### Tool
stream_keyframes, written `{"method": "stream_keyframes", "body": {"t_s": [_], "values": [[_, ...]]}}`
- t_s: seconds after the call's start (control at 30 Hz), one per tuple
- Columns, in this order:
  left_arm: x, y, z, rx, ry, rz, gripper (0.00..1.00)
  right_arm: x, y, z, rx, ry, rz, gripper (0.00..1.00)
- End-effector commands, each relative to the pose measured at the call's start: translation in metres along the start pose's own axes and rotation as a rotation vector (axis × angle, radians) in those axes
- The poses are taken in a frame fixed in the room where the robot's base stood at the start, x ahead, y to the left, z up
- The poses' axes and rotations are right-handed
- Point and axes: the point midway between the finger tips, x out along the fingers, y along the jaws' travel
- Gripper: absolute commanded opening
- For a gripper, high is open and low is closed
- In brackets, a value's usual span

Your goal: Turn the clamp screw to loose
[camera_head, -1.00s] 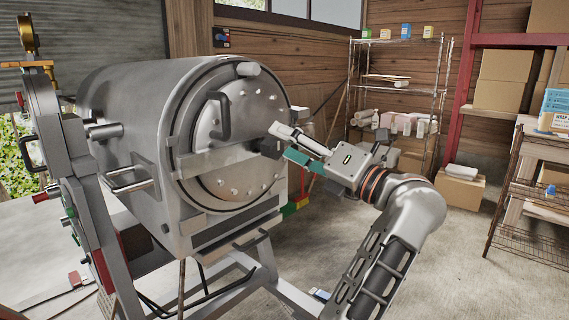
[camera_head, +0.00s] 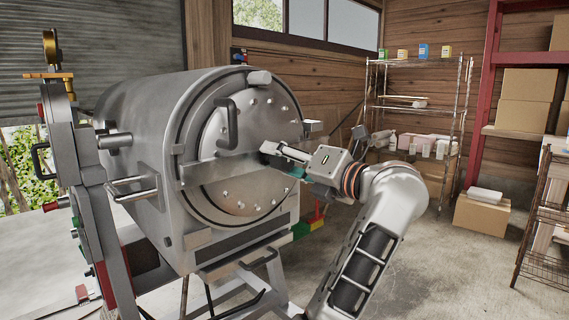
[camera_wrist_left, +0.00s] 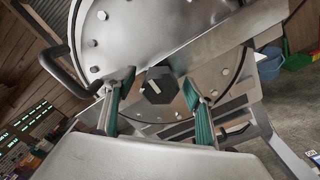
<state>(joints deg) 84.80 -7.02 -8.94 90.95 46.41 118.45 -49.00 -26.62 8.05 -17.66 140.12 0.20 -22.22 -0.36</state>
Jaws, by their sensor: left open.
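The clamp screw (camera_wrist_left: 160,86) shows in the left wrist view as a dark, many-sided knob with a pale slot mark, in front of the steel door's crossbar. My left gripper (camera_wrist_left: 157,81) is open, with one teal-padded finger on each side of the knob. I cannot tell whether the pads touch it. In the head view my left gripper (camera_head: 281,158) is at the right part of the crossbar (camera_head: 225,168) on the round chamber door (camera_head: 245,118), and the knob is largely hidden there by the fingers. My right gripper is not in view.
A curved door handle (camera_head: 232,123) stands out left of my gripper. The steel chamber (camera_head: 130,100) rests on a metal stand (camera_head: 275,290). A wire shelf (camera_head: 415,105) and a cardboard box (camera_head: 481,213) are at the back right.

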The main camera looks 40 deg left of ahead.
Motion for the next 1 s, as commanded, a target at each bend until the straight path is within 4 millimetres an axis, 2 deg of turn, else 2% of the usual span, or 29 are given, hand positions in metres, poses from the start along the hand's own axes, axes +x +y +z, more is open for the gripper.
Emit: {"method": "stream_keyframes", "body": {"t_s": [0.23,0.27,0.4,0.77,1.0], "values": [[0.0009,0.0009,0.0005,-0.001,0.000,0.000,0.54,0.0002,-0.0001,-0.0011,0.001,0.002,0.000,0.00],[0.0009,0.0008,0.0005,-0.001,0.000,0.000,0.49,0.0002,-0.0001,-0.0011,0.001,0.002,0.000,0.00],[0.0009,0.0007,0.0003,-0.001,0.000,0.000,0.15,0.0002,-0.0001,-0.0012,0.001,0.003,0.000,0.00],[0.0008,0.0012,0.0004,-0.033,0.000,0.001,0.15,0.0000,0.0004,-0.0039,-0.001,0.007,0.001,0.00],[0.0004,0.0024,0.0012,-0.163,0.000,0.000,0.15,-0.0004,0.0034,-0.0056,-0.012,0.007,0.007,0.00]]}}
